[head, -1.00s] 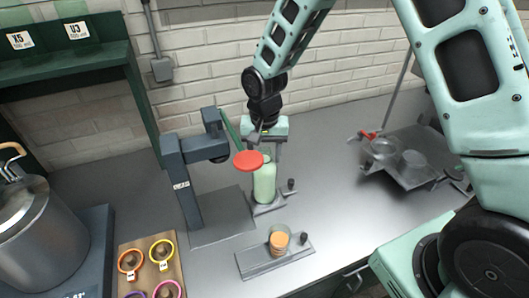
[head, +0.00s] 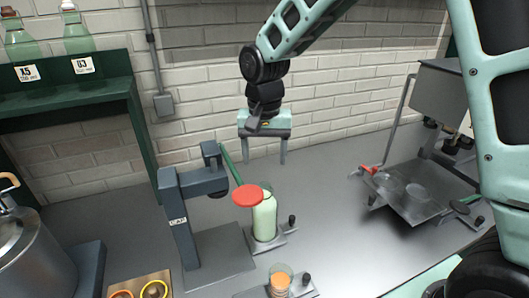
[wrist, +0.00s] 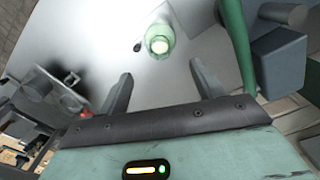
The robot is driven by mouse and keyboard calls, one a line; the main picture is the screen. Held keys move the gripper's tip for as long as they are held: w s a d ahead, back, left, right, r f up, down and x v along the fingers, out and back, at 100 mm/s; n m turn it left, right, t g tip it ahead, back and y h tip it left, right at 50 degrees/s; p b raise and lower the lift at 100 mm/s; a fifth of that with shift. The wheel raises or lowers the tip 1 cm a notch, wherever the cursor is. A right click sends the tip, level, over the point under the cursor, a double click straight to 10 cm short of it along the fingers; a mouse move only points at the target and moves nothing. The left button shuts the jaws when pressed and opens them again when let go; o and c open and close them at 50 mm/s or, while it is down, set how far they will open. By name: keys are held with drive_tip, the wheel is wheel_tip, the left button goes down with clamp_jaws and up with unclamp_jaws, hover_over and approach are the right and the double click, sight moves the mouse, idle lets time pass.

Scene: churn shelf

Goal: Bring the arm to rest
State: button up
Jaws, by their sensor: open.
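In the wrist view my gripper (wrist: 160,88) also shows open and empty. A pale green bottle (head: 264,220) stands upright on a small metal base below my gripper. The bottle (wrist: 160,40) shows from above in the wrist view, beyond the fingertips and apart from them.
A dark press-like stand (head: 180,215) with a green lever and red disc (head: 247,196) is left of the bottle. A small glass (head: 281,279) is in front. A metal machine (head: 420,190) stands right. A green shelf (head: 75,110) holds bottles. Counter is clear between bottle and machine.

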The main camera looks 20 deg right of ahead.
drive_tip(key=shift+r, duration=0.8)
